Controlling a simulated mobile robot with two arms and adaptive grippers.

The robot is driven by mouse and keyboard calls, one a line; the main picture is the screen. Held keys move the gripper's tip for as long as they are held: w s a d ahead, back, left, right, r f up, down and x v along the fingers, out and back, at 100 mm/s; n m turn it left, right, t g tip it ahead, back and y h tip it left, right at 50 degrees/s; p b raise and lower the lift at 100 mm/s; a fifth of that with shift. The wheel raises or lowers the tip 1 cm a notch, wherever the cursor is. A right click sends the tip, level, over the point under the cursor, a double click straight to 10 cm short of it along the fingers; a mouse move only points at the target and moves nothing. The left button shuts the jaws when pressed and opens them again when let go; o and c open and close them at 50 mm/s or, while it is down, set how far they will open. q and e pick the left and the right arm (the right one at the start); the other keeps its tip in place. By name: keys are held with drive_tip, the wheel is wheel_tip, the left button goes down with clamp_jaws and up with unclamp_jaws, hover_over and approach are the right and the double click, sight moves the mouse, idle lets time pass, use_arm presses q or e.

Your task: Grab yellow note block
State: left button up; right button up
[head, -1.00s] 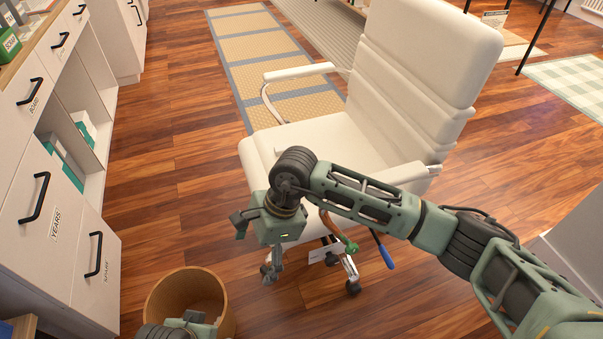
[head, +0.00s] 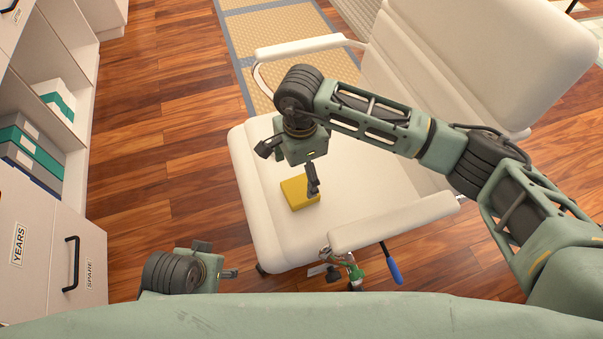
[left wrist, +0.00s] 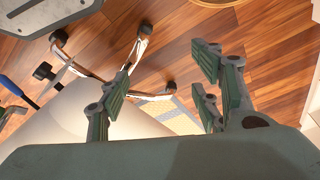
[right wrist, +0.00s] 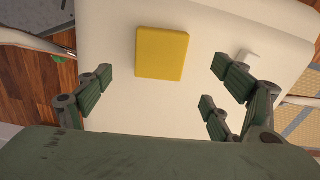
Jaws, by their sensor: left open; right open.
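The yellow note block (head: 296,193) lies flat on the white chair seat (head: 262,217), near its left side in the head view. It also shows whole in the right wrist view (right wrist: 162,52), ahead of and between the spread fingers. My right gripper (head: 290,168) is open and empty above the seat, close to the block. One finger covers part of the block's right side in the head view. My left gripper (head: 216,261) is open and empty, low in front of the chair. Its fingers also show in the left wrist view (left wrist: 161,85), with floor and chair base beyond.
The white office chair has a near armrest (head: 394,222) and a far armrest (head: 299,47) beside the seat. A tall backrest (head: 480,62) stands at the right. A white cabinet (head: 40,240) with shelved binders (head: 31,150) is on the left. Wooden floor (head: 160,150) lies between.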

sight(300, 188)
wheel_tip(300, 188, down, 7)
drive_tip(key=shift+r+b, duration=0.2)
drive_tip(key=shift+b, duration=0.35)
drive_tip(key=shift+f, duration=0.5)
use_arm(q)
drive_tip(key=v, duration=0.4)
drive_tip(key=shift+w+a+r, duration=0.1)
drive_tip(key=shift+r, duration=0.25)
use_arm(e)
drive_tip(key=shift+c, duration=0.4)
drive_tip(key=c, duration=1.2)
drive_tip(key=shift+r, duration=0.15)
